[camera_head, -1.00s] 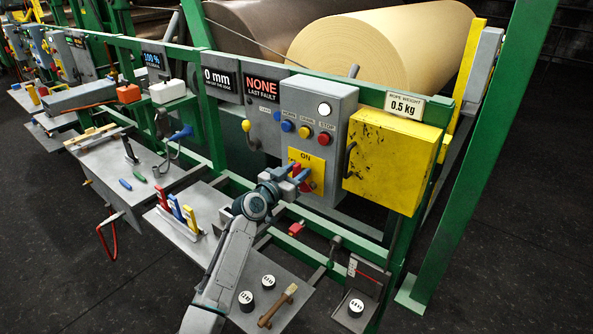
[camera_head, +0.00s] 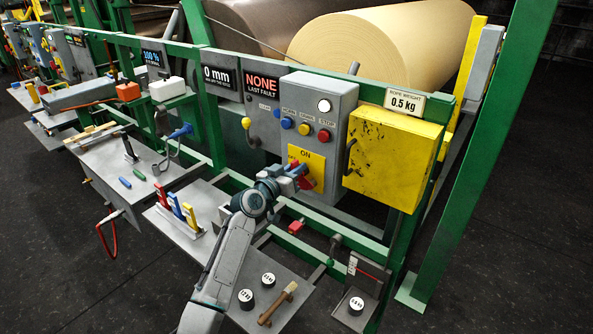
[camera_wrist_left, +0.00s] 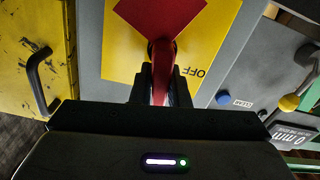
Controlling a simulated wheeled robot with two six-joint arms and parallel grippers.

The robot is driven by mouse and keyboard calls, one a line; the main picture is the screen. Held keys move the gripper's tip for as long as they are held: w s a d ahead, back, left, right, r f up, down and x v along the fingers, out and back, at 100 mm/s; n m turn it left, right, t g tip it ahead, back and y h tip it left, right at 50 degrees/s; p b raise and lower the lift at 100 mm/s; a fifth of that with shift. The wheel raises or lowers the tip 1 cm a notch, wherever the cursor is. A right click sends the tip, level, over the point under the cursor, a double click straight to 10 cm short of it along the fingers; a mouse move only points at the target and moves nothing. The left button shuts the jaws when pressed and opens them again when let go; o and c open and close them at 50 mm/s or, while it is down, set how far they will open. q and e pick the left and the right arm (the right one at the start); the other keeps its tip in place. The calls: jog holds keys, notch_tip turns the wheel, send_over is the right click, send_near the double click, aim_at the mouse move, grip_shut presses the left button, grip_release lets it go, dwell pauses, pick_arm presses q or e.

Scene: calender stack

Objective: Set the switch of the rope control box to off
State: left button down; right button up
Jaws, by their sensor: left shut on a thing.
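The rope control box (camera_head: 310,105) is the grey box with coloured buttons and a yellow switch plate (camera_head: 313,155) marked ON at its top. The switch is red (camera_head: 307,177), partly hidden by my gripper in the head view. In the wrist view, the red switch (camera_wrist_left: 160,25) has its handle between my fingers, and an upside-down OFF label (camera_wrist_left: 188,71) shows beside it. My left gripper (camera_head: 298,171) is shut on the switch handle; it shows in the wrist view (camera_wrist_left: 160,88) too. The red part looks tilted on the plate. My right gripper is out of view.
A yellow cabinet (camera_head: 392,160) with a dark handle is close on the right of the box. A shelf below (camera_head: 230,270) holds round black weights (camera_head: 268,280) and a wooden-handled tool (camera_head: 278,304). Green rails run in front.

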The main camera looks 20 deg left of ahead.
pick_arm(q)
jog(key=n, duration=0.3)
jog(key=shift+w+a+f+n, duration=0.1)
jog(key=shift+a+f+n, duration=0.1)
jog(key=shift+a+n, duration=0.2)
jog(key=shift+w+a+f+n+p, duration=0.1)
jog(key=shift+a+f+n+p, duration=0.2)
jog(key=shift+n, duration=1.7)
jog(key=shift+w+a+f+n, duration=0.1)
jog(key=shift+f+n, duration=0.35)
jog(key=shift+n, duration=1.55)
jog(key=shift+a+f+n+p, duration=0.2)
jog(key=shift+f+n, duration=0.15)
jog(key=shift+n, duration=1.65)
jog(key=shift+f, duration=0.1)
jog(key=c, duration=1.4)
grip_release()
jog(key=b+v, duration=0.2)
jog(key=v, duration=0.9)
